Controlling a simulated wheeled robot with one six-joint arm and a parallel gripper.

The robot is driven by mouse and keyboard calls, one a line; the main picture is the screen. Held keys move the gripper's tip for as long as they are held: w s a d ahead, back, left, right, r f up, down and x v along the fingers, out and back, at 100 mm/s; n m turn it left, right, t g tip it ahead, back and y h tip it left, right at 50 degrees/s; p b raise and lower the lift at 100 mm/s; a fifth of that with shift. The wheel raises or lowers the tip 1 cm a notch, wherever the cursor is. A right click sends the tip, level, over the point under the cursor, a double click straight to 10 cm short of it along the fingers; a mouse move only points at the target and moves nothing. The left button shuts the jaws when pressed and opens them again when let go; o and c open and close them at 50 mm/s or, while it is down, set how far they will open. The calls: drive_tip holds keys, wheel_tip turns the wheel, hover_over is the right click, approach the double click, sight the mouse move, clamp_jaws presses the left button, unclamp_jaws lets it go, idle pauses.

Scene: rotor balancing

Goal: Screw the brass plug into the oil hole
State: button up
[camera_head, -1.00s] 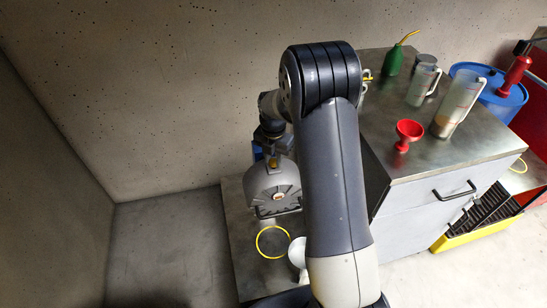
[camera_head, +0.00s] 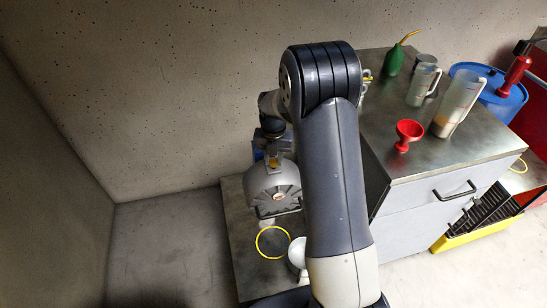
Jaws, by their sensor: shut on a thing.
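The grey rounded machine housing (camera_head: 268,188) stands on a low metal bench, left of my forearm. My gripper (camera_head: 273,156) points down at the top of the housing and is small in the picture. It is shut on the brass plug (camera_head: 273,162), a small yellow spot between the jaws at the housing's top edge. The oil hole is hidden beneath the jaws and plug. I cannot tell how deep the plug sits. An orange-brown spot (camera_head: 279,196) shows on the housing's front face.
A yellow ring (camera_head: 272,242) and a white object (camera_head: 298,252) lie on the low bench (camera_head: 240,239). On the cabinet (camera_head: 400,175) at right stand a red funnel (camera_head: 408,134), measuring jugs (camera_head: 457,104) and a green oil bottle (camera_head: 394,62). A blue drum (camera_head: 503,98) stands behind.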

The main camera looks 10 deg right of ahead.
drive_tip(key=shift+n, duration=1.2)
drive_tip(key=shift+f+b, duration=0.4)
drive_tip(key=shift+f, duration=0.1)
idle(0.4)
drive_tip(key=m, duration=1.4)
drive_tip(key=shift+f+m, duration=0.1)
drive_tip(key=shift+m, duration=0.2)
drive_tip(key=m, duration=0.3)
drive_tip(key=shift+m, duration=0.4)
